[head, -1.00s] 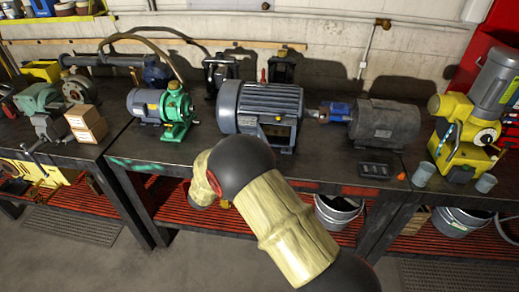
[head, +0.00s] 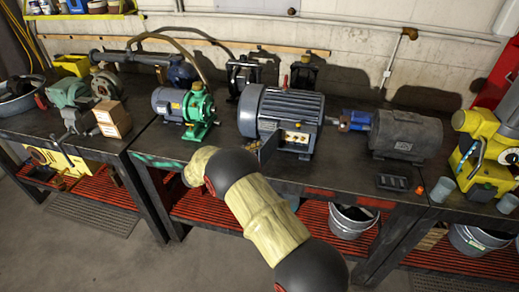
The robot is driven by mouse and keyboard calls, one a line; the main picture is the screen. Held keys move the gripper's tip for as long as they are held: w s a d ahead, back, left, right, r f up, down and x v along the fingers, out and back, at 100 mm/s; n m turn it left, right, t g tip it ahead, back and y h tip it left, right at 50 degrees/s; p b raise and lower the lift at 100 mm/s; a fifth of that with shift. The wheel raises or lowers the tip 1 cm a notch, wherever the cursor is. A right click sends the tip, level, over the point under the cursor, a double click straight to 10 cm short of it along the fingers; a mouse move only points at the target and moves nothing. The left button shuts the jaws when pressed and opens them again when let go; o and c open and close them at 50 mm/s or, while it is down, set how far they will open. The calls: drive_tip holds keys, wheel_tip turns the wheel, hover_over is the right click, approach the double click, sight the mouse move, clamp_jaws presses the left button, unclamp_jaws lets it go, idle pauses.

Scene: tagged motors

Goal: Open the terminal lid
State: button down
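The large grey-blue motor (head: 280,108) stands on the dark workbench near the middle of the head view. Its terminal box (head: 297,138) faces forward, and small brass-coloured parts show inside. The terminal lid (head: 268,147) looks like a dark flat plate standing out from the left side of the box, swung open. My arm reaches up from the bottom and bends left in front of the bench, its upper link just below and left of the lid. My gripper is not visible; I cannot tell whether anything touches the lid.
A green pump with a small grey-blue motor (head: 184,106) stands left of the large motor. A dark grey motor (head: 405,134) with a blue coupling is to the right. A cardboard box (head: 112,119) sits farther left. A yellow machine (head: 480,150) stands at the far right.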

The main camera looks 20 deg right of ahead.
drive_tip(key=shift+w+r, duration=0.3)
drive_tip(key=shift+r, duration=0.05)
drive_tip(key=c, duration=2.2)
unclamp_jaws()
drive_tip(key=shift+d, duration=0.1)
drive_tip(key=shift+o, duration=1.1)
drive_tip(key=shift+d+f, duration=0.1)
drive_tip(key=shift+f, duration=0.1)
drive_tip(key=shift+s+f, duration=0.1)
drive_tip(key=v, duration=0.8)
